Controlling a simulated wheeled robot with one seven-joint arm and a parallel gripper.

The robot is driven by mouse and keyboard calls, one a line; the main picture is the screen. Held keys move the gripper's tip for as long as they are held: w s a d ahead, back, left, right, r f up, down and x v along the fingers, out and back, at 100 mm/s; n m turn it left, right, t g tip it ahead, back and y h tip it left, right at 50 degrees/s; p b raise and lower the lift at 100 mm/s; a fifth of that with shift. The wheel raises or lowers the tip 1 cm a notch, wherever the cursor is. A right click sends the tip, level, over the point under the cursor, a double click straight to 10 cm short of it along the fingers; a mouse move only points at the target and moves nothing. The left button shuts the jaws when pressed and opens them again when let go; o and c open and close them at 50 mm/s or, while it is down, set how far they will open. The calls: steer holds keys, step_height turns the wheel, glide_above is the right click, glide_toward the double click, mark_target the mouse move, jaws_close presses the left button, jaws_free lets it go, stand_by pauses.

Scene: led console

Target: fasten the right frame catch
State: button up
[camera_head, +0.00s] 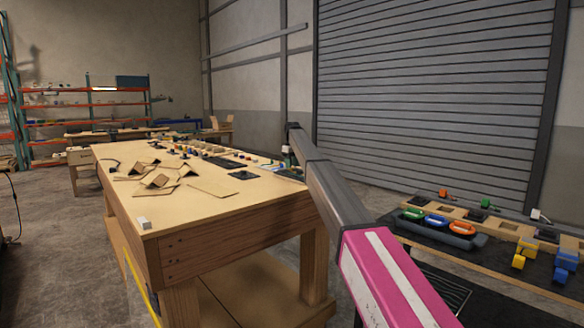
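I cannot make out the right frame catch or its frame in this view. A grey bar with a pink, white-striped section rises from the lower right and crosses in front of the bench; it looks like my arm. It hides part of the bench's right end. I cannot make out gripper fingers at its far end, so my gripper is not seen.
A wooden workbench (225,213) holds folded cardboard pieces (158,181), small parts and a small white block (144,223). Concrete floor (50,225) is open at left.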

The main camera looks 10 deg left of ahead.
step_height(320, 180, up, 10)
steer(key=shift+f, duration=0.15)
stand_by(0.4)
